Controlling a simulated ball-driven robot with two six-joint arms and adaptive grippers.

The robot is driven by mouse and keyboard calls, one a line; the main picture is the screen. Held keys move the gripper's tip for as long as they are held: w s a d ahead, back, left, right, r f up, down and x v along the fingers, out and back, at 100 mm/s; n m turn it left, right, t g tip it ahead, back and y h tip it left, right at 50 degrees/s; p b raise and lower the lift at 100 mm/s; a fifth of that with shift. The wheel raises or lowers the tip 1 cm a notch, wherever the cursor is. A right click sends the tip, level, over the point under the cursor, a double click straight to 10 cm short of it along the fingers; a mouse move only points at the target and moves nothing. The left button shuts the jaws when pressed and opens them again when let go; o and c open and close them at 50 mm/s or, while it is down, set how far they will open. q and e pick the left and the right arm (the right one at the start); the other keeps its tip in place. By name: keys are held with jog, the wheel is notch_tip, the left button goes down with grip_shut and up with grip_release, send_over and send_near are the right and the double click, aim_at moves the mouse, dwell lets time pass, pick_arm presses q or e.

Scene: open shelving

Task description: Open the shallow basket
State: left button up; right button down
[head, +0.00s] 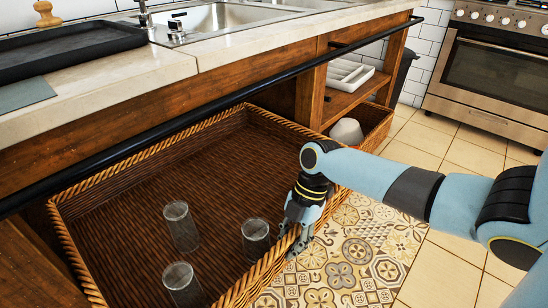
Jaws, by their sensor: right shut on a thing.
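The shallow basket (258,274) is a wide brown wicker basket under the counter. Much of it stands out past the black rail, so its inside shows. Three clear glasses stand in it: one at the left (181,228), one near the front rim (256,240) and one at the bottom (183,285). My right gripper (294,234) reaches in from the right and is shut on the basket's front rim. Its fingertips are partly hidden by the rim. My left gripper is out of view.
A long black rail (215,102) runs along the counter front above the basket. A smaller wicker basket (375,128) with a white vessel (346,132) stands behind to the right. The patterned mat (345,262) and tiled floor in front look clear. An oven (490,75) stands at the upper right.

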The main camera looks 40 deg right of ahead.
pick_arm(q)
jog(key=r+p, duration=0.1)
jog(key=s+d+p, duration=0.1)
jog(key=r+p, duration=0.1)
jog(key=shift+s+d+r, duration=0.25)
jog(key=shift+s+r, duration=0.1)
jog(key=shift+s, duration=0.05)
pick_arm(e)
jog(key=s, duration=0.9)
jog(key=shift+d, duration=0.35)
jog(key=c, duration=1.3)
grip_release()
jog(key=v, duration=1.2)
